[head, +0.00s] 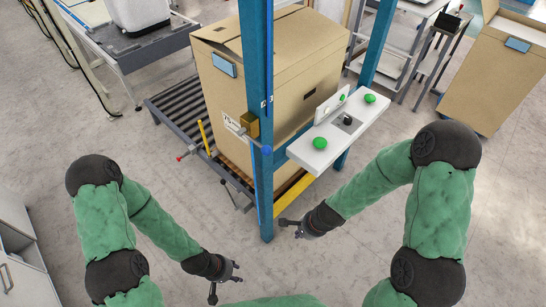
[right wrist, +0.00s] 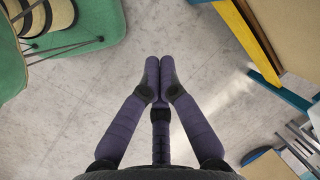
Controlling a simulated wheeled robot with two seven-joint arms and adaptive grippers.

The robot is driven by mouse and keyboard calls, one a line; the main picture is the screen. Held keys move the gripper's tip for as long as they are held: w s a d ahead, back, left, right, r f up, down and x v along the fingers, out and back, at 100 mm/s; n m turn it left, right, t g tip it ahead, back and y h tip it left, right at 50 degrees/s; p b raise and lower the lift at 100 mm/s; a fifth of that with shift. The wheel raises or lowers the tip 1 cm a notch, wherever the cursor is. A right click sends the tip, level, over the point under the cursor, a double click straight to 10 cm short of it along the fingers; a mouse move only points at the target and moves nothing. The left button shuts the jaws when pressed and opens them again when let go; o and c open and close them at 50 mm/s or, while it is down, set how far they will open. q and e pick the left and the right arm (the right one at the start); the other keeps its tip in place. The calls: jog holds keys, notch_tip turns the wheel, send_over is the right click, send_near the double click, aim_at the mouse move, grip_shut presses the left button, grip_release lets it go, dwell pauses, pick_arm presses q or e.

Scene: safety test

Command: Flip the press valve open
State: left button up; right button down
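I cannot tell for certain which fitting is the press valve. A small brass-coloured block (head: 250,124) sits on the blue post, with a blue round knob (head: 266,149) just below it. A yellow upright handle (head: 203,136) stands left of the post. A dark lever (head: 231,193) slants low beside the post. My left gripper (head: 226,280) is open and empty, low in front of the post. My right gripper (head: 290,228) is empty, right of the post's foot and below the knob. Its two side-by-side fingers touch in the right wrist view (right wrist: 159,80); its thumb stands apart in the head view.
A large cardboard box (head: 285,65) stands on a roller conveyor (head: 175,110) behind the blue post (head: 257,60). A white panel (head: 318,150) with green buttons juts out right of the post. Another carton (head: 495,75) stands at the right. The floor (head: 180,215) between my arms is clear.

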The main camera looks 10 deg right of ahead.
aim_at(255, 142)
jog(key=w+r+m+t+y, duration=0.1)
jog(key=w+r+m+t, duration=0.1)
jog(key=r+m, duration=0.3)
jog(key=w+a+r+m+t+y+p, duration=0.1)
jog(key=w+r+m, duration=0.3)
jog(key=r, duration=0.7)
jog(key=w+a+r+m+t+y, duration=0.1)
jog(key=w+r+m+t, duration=0.2)
jog(key=r+m, duration=0.3)
notch_tip(255, 142, up, 2)
jog(key=shift+w+a+r+p, duration=0.1)
jog(key=shift+w+a+p, duration=0.05)
jog(key=shift+w+p, duration=0.2)
jog(key=w+a+f+b, duration=0.2)
jog(key=w+a, duration=0.3)
jog(key=w, duration=0.1)
jog(key=shift+f, duration=0.15)
